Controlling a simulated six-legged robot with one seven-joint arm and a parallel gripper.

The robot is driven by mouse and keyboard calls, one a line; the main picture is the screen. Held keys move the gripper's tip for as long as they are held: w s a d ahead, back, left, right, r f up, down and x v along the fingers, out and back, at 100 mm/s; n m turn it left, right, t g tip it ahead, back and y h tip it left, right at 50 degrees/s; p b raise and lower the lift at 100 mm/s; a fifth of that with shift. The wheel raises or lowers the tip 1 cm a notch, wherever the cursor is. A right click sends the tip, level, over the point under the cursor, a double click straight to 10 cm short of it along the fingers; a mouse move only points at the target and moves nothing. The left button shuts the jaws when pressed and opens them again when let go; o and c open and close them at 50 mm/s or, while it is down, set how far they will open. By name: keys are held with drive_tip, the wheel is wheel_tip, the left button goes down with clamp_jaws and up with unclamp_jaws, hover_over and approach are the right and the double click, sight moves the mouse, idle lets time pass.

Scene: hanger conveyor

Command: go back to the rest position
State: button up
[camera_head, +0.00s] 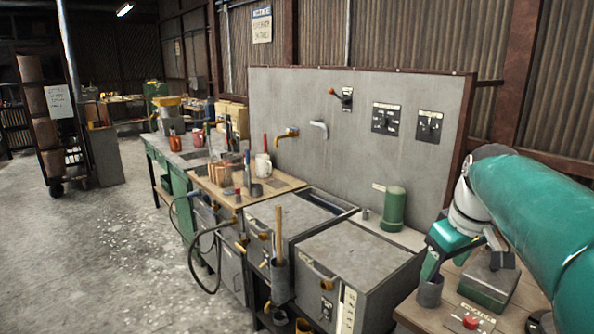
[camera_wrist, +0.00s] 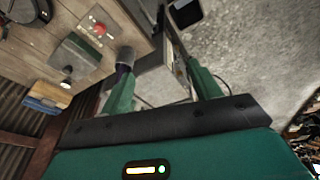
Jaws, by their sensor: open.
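My gripper (camera_wrist: 157,70) is open and empty in the wrist view, with its two green fingers spread wide and nothing between them. In the head view my green arm reaches in from the right, and one green finger of my gripper points down over the wooden bench at the lower right. A small dark grey cup (camera_head: 430,291) is close below that fingertip. The cup also shows in the wrist view (camera_wrist: 125,58), at the tip of the left finger; I cannot tell whether they touch.
A red button (camera_head: 471,322) and a grey-green box (camera_head: 489,282) are on the bench by my gripper. Metal cabinets (camera_head: 350,258) stand left of it, before a grey panel (camera_head: 350,165) with switches and taps. A green cylinder (camera_head: 393,208) stands behind. The floor (camera_head: 110,260) at left is clear.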

drive_tip(key=s+a+f+m+t, duration=0.1)
drive_tip(key=s+a+f+m, duration=0.1)
drive_tip(key=s+a+f, duration=0.3)
drive_tip(key=s+a+f+m+t, duration=0.1)
drive_tip(key=s+a+f, duration=0.3)
drive_tip(key=s+a, duration=0.3)
drive_tip(key=s, duration=0.3)
drive_tip(key=shift+s+a+f+m, duration=0.25)
drive_tip(key=shift+s+f+m, duration=0.1)
drive_tip(key=shift+f+m, duration=0.05)
